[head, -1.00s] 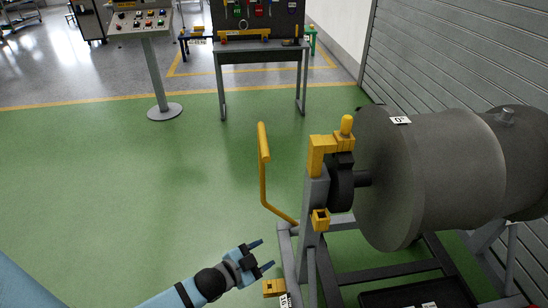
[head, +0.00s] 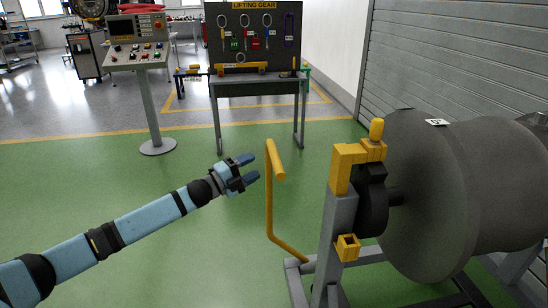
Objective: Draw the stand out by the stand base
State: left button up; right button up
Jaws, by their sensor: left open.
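The stand (head: 335,240) is a grey frame at the right that bears a large dark grey cylinder (head: 440,190) on its axle. A yellow bent handle bar (head: 270,205) rises from the stand base (head: 298,275) at its left side. The lower part of the base is cut off by the picture's bottom edge. My left gripper (head: 250,170) is open and empty, just left of the handle bar's upper end, its fingers pointing right towards it. A small gap shows between them. My right gripper is not in view.
A grey roller shutter (head: 440,60) stands close behind the cylinder. A control pedestal (head: 148,100) and a lifting-gear bench (head: 255,80) stand at the back. The green floor (head: 120,190) left of the stand is clear.

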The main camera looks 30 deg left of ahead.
aim_at(274, 156)
pick_arm(q)
jog(key=x, duration=0.8)
jog(key=shift+w, duration=0.15)
grip_shut()
